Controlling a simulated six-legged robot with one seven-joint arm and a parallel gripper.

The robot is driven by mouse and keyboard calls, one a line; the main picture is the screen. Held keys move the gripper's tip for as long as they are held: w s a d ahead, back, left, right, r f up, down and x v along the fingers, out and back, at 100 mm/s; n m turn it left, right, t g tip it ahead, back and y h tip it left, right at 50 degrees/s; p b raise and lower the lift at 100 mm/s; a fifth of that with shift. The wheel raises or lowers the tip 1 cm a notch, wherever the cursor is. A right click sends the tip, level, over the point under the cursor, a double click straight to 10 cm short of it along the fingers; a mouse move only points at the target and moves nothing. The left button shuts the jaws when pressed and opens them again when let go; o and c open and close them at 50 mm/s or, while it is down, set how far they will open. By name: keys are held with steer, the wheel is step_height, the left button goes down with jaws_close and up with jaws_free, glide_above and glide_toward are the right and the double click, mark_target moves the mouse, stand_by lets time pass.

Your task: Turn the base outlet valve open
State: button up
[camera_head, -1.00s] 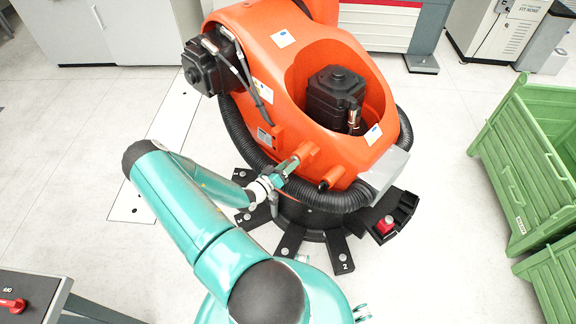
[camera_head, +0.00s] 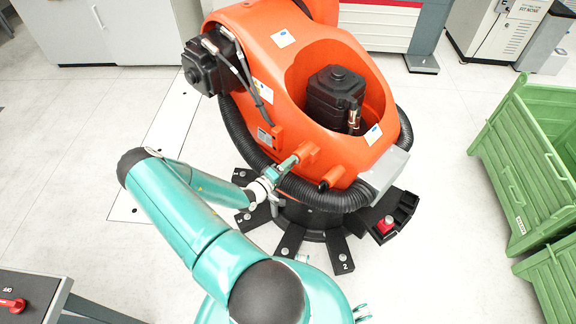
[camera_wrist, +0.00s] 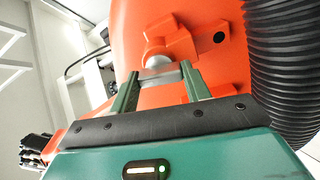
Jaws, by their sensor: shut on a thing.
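The base outlet valve (camera_head: 307,153) is a short orange fitting sticking out of the lower front of the large orange robot arm's base. It also shows in the wrist view, as a rounded orange knob (camera_wrist: 156,51) with a pale grey part below it. My gripper (camera_head: 292,161) reaches it from the lower left. In the wrist view my gripper (camera_wrist: 158,74) has its two green fingers on either side of the pale grey part, shut on the valve. The exact finger contact is partly hidden, and I cannot tell how far the valve is turned.
A black corrugated hose (camera_head: 240,135) curves around the orange base; it runs close on the right in the wrist view (camera_wrist: 277,70). A second orange stub (camera_head: 331,178) sits right of the valve. Black floor feet (camera_head: 289,241) spread below. Green crates (camera_head: 525,160) stand at right.

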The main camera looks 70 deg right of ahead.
steer(key=shift+o, duration=0.2)
steer(key=shift+a, duration=0.15)
steer(key=o, duration=1)
steer(key=shift+c, duration=0.2)
steer(key=v, duration=1.3)
steer(key=shift+w+a, duration=0.2)
steer(key=shift+a, duration=0.1)
steer(key=shift+w, duration=0.15)
